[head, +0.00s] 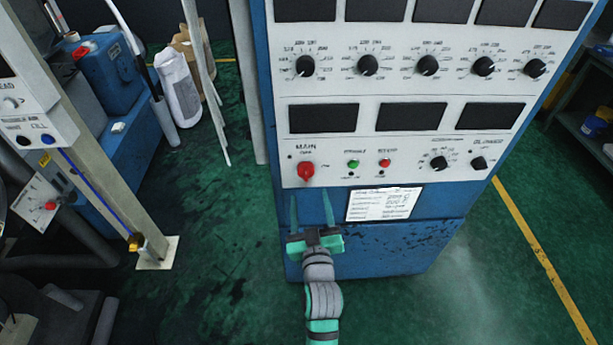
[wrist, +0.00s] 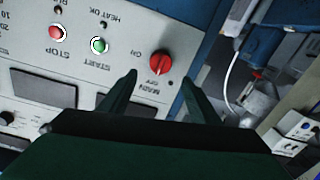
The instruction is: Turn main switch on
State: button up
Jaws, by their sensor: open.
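The main switch is a red rotary knob (head: 306,172) at the lower left of the white control panel, under the label MAIN. It also shows in the wrist view (wrist: 160,63), upside down, between the OFF and ON marks. I cannot tell for sure which mark its pointer faces. My gripper (head: 311,207) is open and empty, just below the knob in the head view. In the wrist view its two fingers (wrist: 158,92) reach toward the panel, one on either side of the knob. Their tips look apart from the knob.
A green button (head: 353,163) and a red button (head: 385,162) sit right of the switch. Black knobs and dark displays fill the panel (head: 400,90). A paper label (head: 384,204) is below. A beige post (head: 110,130) stands left. Green floor (head: 215,200) between is clear.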

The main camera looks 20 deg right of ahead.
aim_at(306, 176)
jog(key=x, duration=0.9)
jog(key=shift+w, duration=0.2)
jog(key=c, duration=1.1)
